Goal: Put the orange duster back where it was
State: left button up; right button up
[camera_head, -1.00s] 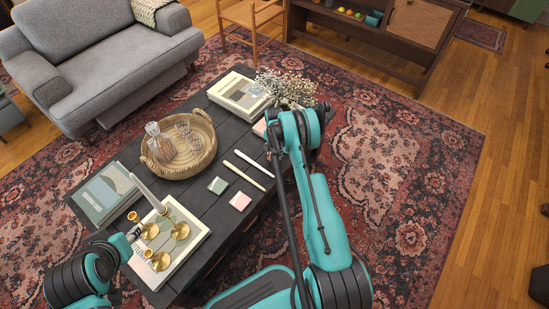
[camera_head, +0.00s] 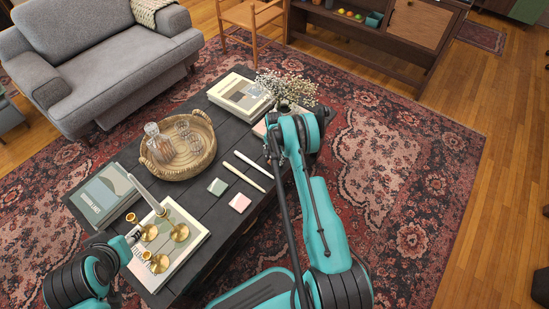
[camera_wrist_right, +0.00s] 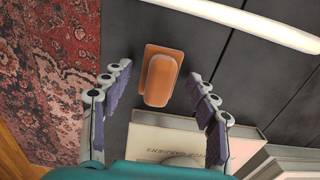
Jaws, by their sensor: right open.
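The orange duster (camera_wrist_right: 163,78) lies on the dark table top in the right wrist view. It looks like a small block with a rounded back on a flat orange base. My right gripper (camera_wrist_right: 158,74) is open, with its fingers apart on either side of the duster; I cannot tell whether they touch it. In the head view my right arm hides the duster and the right gripper. My left gripper (camera_head: 132,236) is at the table's near left, beside the brass candlesticks (camera_head: 180,233); its jaws are too small to read.
The dark table (camera_head: 213,213) holds a wicker tray (camera_head: 181,172) with a decanter, two white candles (camera_head: 254,163), a green coaster (camera_head: 217,187), a pink coaster (camera_head: 240,203) and books (camera_head: 240,95). A book stack (camera_wrist_right: 175,145) is close below the duster. A flower vase stands behind my right arm.

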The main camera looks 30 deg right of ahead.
notch_tip(320, 180, up, 12)
jog(key=p, duration=0.4)
notch_tip(320, 180, up, 14)
jog(key=n+t, duration=0.1)
jog(key=n, duration=0.2)
send_over(274, 156)
jog(key=a, duration=0.4)
jog(key=s+a+r+n+t, duration=0.1)
jog(key=s+a+r+n, duration=0.1)
jog(key=s+a+r, duration=0.35)
jog(key=s+a+r+n+t, duration=0.1)
jog(key=s+a+r, duration=0.1)
jog(key=r, duration=0.7)
jog(key=s+a+r+n+t, duration=0.2)
jog(key=s+a+n, duration=0.1)
jog(key=s, duration=0.7)
jog(key=s+a+r+n+t, duration=0.2)
jog(key=s+a, duration=0.4)
jog(key=s, duration=0.5)
jog(key=r+n, duration=0.1)
jog(key=n, duration=0.1)
jog(key=shift+s+a+r+n, duration=0.2)
jog(key=shift+a+r+n, duration=0.1)
jog(key=shift+r, duration=0.05)
